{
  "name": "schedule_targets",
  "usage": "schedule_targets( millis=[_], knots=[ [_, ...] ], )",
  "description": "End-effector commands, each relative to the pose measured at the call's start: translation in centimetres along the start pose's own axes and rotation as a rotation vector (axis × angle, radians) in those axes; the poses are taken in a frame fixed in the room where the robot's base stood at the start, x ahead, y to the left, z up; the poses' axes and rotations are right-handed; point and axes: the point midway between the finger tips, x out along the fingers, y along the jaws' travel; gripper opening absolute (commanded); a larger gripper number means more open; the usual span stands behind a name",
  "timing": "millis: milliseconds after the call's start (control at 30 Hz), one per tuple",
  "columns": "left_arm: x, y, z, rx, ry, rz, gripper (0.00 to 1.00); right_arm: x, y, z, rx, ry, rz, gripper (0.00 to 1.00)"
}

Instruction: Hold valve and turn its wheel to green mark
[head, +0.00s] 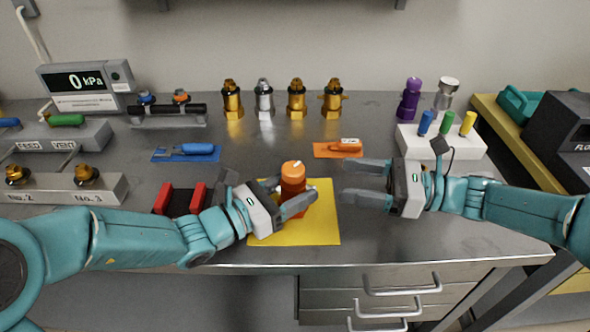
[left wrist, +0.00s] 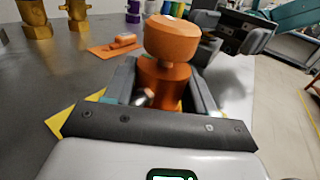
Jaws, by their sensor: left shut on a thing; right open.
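The orange valve (head: 293,186) stands upright on a yellow mat (head: 322,228), with its round orange wheel (head: 292,168) on top. The wheel (left wrist: 172,38) also shows in the left wrist view, above the orange valve body (left wrist: 163,82). My left gripper (head: 290,204) is shut on the valve body, below the wheel. My right gripper (head: 366,182) is open and empty, to the right of the valve, with its fingers pointing left toward it. I cannot make out a green mark on the valve.
An orange tool on an orange pad (head: 338,149) lies behind the valve. A blue pad (head: 186,154) and a red holder (head: 181,199) are on the left. Gold and silver fittings (head: 297,99) line the back. A white block with coloured pegs (head: 442,141) stands right.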

Motion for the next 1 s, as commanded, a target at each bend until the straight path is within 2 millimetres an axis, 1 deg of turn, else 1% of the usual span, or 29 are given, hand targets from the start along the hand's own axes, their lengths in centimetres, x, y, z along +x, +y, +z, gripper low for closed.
schedule_targets(
  millis=[33, 300, 400, 500, 667, 900, 933, 967, 1000],
  knots=[
    [0.0, 0.0, -0.1, -0.001, 0.003, -0.001, 0.00, 1.0, 0.1, 0.0, 0.000, -0.001, 0.006, 0.69],
    [0.0, 0.0, -0.1, -0.001, 0.003, -0.001, 0.00, 6.8, 0.2, 0.0, 0.001, 0.001, 0.009, 0.69],
    [0.0, 0.0, -0.1, -0.001, 0.003, -0.001, 0.00, 8.7, 0.2, 0.0, 0.002, 0.001, 0.008, 0.69],
    [0.0, 0.0, -0.1, -0.001, 0.003, -0.001, 0.00, 10.0, 0.2, 0.0, 0.002, 0.002, 0.007, 0.69],
    [0.0, -0.1, -0.1, -0.001, 0.003, -0.001, 0.00, 10.9, 0.1, 0.0, 0.002, 0.001, 0.004, 0.69],
    [0.0, -0.1, -0.1, -0.001, 0.003, -0.001, 0.00, 11.0, 0.1, 0.0, 0.001, 0.001, 0.004, 0.69],
    [0.0, -0.1, -0.1, -0.001, 0.003, -0.001, 0.00, 11.0, 0.1, 0.0, 0.001, 0.001, 0.004, 0.66],
    [0.0, -0.1, -0.1, -0.001, 0.003, -0.001, 0.00, 11.0, 0.1, 0.0, 0.001, 0.001, 0.004, 0.56],
    [0.0, -0.1, -0.1, -0.001, 0.004, -0.001, 0.00, 11.0, 0.1, 0.0, 0.002, 0.001, 0.004, 0.43]
  ],
)
